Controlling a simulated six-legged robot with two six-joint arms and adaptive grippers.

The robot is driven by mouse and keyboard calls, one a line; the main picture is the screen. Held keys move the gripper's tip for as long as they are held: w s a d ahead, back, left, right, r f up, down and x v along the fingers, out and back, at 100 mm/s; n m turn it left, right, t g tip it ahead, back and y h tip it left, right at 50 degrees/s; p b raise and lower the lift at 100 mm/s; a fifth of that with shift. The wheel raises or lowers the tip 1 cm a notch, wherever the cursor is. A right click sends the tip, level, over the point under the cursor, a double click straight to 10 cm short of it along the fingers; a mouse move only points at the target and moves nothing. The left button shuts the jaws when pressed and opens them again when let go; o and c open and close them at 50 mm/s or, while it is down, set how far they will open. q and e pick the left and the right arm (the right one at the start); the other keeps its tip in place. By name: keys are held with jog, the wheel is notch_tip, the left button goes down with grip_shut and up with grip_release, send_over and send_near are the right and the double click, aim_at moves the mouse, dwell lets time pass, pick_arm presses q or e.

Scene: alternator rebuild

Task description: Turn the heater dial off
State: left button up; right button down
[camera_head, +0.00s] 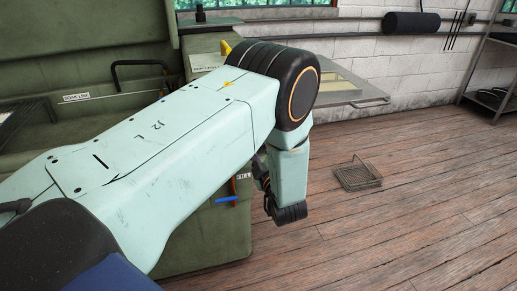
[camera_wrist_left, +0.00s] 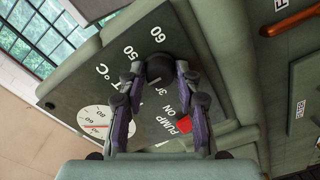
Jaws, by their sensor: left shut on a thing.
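The heater dial (camera_wrist_left: 160,67) is a dark round knob on a dark grey panel (camera_wrist_left: 150,133) in the left wrist view. My left gripper (camera_wrist_left: 160,78) is shut on the dial, with one finger on each side. In the head view my left arm crosses the middle and its wrist hangs beside the green cabinet (camera_head: 222,235); the dial is hidden there. My right gripper is in neither view.
Beside the dial are a red switch (camera_wrist_left: 184,125) marked "PUMP ON" and a white gauge (camera_wrist_left: 93,121). An orange-brown handle (camera_wrist_left: 291,20) is at upper right. In the head view, a wire basket (camera_head: 358,176) sits on open wooden floor, and a shelf rack (camera_head: 490,70) stands at right.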

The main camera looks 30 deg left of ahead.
pick_arm(q)
jog(key=n, duration=0.4)
jog(key=shift+n, duration=0.3)
jog(key=n, duration=1.4)
jog(key=shift+w+r+n, duration=0.1)
jog(key=shift+n, duration=1.1)
jog(key=shift+n+b, duration=0.4)
jog(key=shift+b, duration=0.2)
jog(key=shift+n+b, duration=1.3)
jog(key=shift+b, duration=0.55)
jog(key=shift+r, duration=0.1)
